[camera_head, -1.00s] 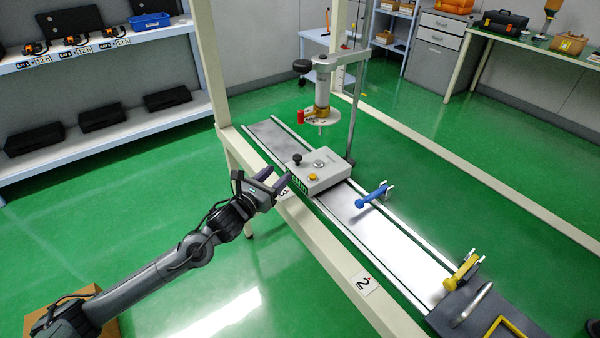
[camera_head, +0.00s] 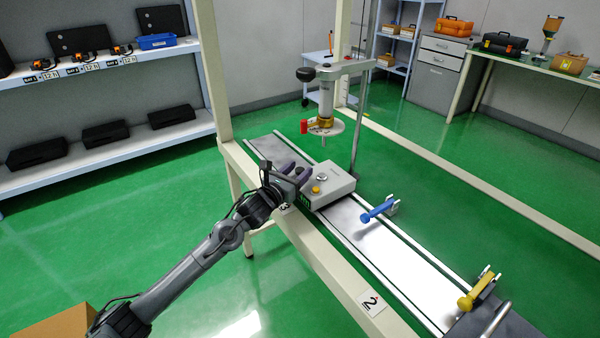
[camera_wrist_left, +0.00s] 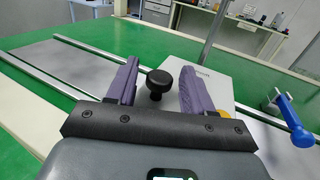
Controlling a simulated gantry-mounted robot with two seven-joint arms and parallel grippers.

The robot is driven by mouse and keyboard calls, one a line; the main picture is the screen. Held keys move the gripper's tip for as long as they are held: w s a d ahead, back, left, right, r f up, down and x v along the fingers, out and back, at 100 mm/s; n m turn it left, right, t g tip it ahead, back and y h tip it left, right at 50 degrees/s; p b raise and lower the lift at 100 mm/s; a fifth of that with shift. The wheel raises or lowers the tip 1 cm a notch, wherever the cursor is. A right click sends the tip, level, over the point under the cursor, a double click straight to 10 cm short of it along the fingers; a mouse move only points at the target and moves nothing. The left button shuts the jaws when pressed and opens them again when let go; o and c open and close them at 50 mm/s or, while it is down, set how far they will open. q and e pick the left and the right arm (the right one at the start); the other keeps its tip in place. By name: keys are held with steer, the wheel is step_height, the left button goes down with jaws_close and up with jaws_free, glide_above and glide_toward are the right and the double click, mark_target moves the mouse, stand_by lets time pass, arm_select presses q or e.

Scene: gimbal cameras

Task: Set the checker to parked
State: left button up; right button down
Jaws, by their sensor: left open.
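The checker is a pale grey box (camera_head: 335,186) on a railed metal track, with a yellow button (camera_head: 316,190), a silver button (camera_head: 322,177) and a small green display. A post behind it carries an arm with a gauge head and round disc (camera_head: 325,127). My left gripper (camera_head: 298,171) is open at the box's left end. In the left wrist view a black knob (camera_wrist_left: 159,82) stands between the two purple fingers, with gaps on both sides. In the head view the gripper hides this knob. The box (camera_wrist_left: 215,78) also shows behind the right finger. My right gripper is out of view.
A blue lever clamp (camera_head: 378,210) and a yellow one (camera_head: 478,290) stand along the track (camera_head: 375,255). A cream frame beam (camera_head: 310,240) runs in front, under my left arm. A red-ended knob (camera_head: 304,127) sits by the gauge head. Shelves stand at the back left.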

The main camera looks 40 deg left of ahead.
arm_select(q)
steer(key=shift+w, duration=0.7)
jaws_close()
